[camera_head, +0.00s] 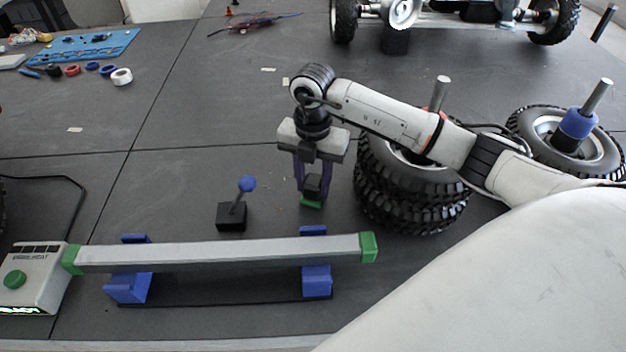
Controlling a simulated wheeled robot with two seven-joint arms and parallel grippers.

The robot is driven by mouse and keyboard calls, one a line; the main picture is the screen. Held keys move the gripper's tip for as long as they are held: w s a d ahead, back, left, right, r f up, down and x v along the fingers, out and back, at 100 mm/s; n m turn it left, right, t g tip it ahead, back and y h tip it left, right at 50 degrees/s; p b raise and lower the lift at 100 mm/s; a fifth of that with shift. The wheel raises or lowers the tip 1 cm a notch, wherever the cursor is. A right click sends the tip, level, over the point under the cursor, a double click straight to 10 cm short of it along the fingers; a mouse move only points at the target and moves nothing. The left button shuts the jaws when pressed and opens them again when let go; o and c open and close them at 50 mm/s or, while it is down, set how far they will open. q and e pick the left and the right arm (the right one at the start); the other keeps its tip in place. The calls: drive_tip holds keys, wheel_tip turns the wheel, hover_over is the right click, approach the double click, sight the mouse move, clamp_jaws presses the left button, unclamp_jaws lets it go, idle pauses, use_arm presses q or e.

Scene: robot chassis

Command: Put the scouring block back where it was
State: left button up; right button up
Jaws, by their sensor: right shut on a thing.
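The scouring block (312,203) is a small block, dark above with a green underside. It sits between the fingers of my right gripper (312,187), which points down and is shut on it. The block is at or just above the dark table (200,185); I cannot tell whether it touches. It is behind the right end of the long grey bar and left of the stacked tyres. The fingers hide part of its sides. My left gripper is not in view.
A grey bar (220,253) with green ends rests on blue supports (317,281) in front. A black block with a blue-knobbed lever (231,216) stands to the left. Stacked tyres (412,195) are close on the right. A control box (30,280) is at left. The middle-left table is clear.

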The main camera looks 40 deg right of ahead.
sight(313, 181)
drive_tip(key=shift+f, duration=0.1)
drive_tip(key=o, duration=1)
drive_tip(key=shift+c, duration=0.2)
wheel_tip(313, 181, up, 12)
drive_tip(key=shift+r+b, duration=0.2)
drive_tip(key=shift+b, duration=0.25)
